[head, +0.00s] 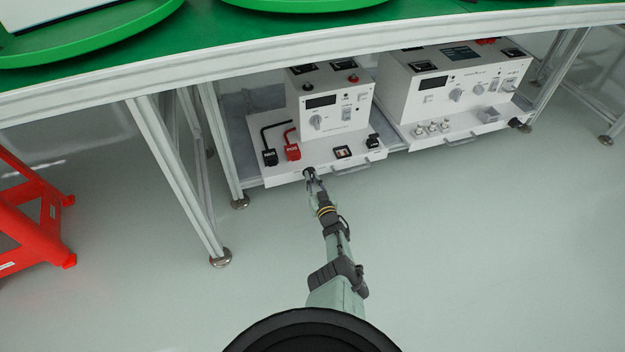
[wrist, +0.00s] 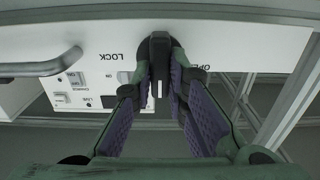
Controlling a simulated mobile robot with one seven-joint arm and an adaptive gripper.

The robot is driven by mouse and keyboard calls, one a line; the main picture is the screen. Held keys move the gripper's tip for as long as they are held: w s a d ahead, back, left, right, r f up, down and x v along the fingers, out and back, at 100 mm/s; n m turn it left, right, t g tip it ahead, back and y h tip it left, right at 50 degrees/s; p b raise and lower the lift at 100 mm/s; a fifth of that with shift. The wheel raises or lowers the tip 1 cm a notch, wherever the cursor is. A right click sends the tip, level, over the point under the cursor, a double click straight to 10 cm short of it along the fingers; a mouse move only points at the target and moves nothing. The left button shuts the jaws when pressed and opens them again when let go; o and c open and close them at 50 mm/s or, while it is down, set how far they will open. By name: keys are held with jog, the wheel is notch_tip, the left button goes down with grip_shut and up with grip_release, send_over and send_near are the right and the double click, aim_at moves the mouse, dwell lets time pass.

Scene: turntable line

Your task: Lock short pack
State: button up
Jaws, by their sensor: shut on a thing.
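My gripper (head: 311,174) is at the front of the white tray (head: 266,174) of the left bench unit (head: 338,115), under the green-topped table. In the wrist view my gripper (wrist: 160,88) is shut on a black lever (wrist: 159,60). The lever stands upright in that picture, between the upside-down LOCK label (wrist: 134,57) on its left and the OPEN label (wrist: 210,67) on its right. Its pivot and the head-view side of the grip are partly hidden by my fingers.
A grey bar handle (wrist: 42,66) is left of the lever in the wrist view. Black (head: 270,157) and red (head: 292,151) plugs sit on the tray. A second unit (head: 450,90) stands right. Table legs (head: 175,175) and a red stool (head: 30,205) stand left; the front floor is clear.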

grip_shut()
jog(key=shift+m, duration=0.3)
jog(key=m+b, duration=0.1)
jog(key=m, duration=0.2)
jog(key=shift+d+f+m, duration=0.1)
jog(key=shift+m, duration=0.3)
jog(key=m, duration=0.4)
jog(key=shift+w+d+b, duration=0.1)
jog(key=shift+b, duration=0.3)
jog(key=m, duration=0.4)
jog(key=shift+f+m, duration=0.1)
jog(key=shift+m, duration=0.3)
jog(key=shift+f+m+b, duration=0.1)
jog(key=shift+m+b, duration=0.25)
jog(key=shift+m, duration=1.95)
